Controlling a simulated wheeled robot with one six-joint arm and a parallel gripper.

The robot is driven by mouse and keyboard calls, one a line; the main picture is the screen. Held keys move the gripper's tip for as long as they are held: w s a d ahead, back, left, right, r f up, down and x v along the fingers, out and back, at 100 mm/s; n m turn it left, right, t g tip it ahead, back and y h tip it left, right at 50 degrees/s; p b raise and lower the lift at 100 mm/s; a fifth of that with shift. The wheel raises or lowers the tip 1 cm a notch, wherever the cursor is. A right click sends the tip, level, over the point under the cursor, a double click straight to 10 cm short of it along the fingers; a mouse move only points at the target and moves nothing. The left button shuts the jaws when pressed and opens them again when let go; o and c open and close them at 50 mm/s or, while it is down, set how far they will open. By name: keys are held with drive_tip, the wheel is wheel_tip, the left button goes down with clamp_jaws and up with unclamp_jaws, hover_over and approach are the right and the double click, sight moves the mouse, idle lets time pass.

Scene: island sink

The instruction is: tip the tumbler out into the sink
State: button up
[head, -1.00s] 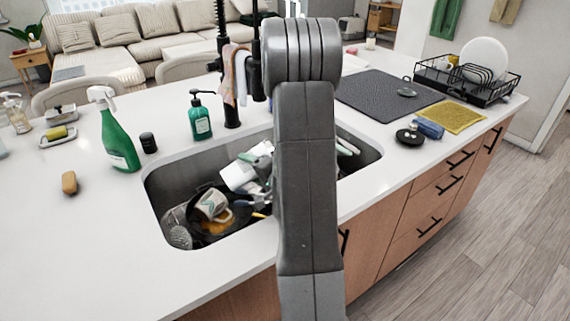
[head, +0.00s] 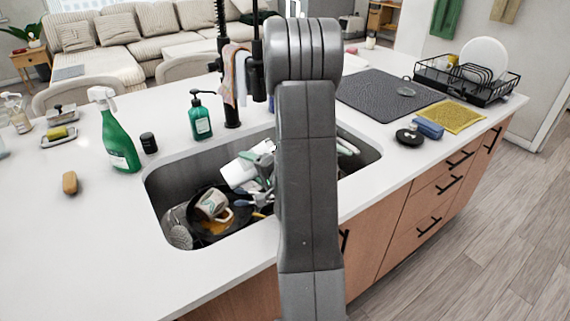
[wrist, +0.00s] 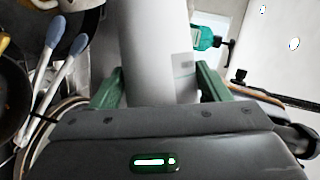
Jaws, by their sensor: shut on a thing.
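A white tumbler (head: 238,173) is tilted in the head view, over the left part of the sink (head: 170,180). In the wrist view the tumbler (wrist: 160,50) is a plain white cylinder between the two green fingers of my gripper (wrist: 158,88). My gripper is shut on it. In the head view my arm hides most of the gripper and the middle of the sink. The tumbler's contents do not show.
The sink holds a dark pan (head: 212,228) with a mug (head: 213,205) in it, and several utensils (wrist: 65,50).

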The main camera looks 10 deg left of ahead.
drive_tip(key=shift+w+d+r+m+y+p, duration=0.4)
drive_tip(key=shift+d+r+m+p, duration=0.1)
drive_tip(key=shift+r+p, duration=0.2)
idle(1.6)
drive_tip(key=shift+w+d+r+m+y+p, duration=0.2)
drive_tip(key=shift+r+m+y+p, duration=0.2)
drive_tip(key=shift+r+m+p, duration=0.25)
idle(1.4)
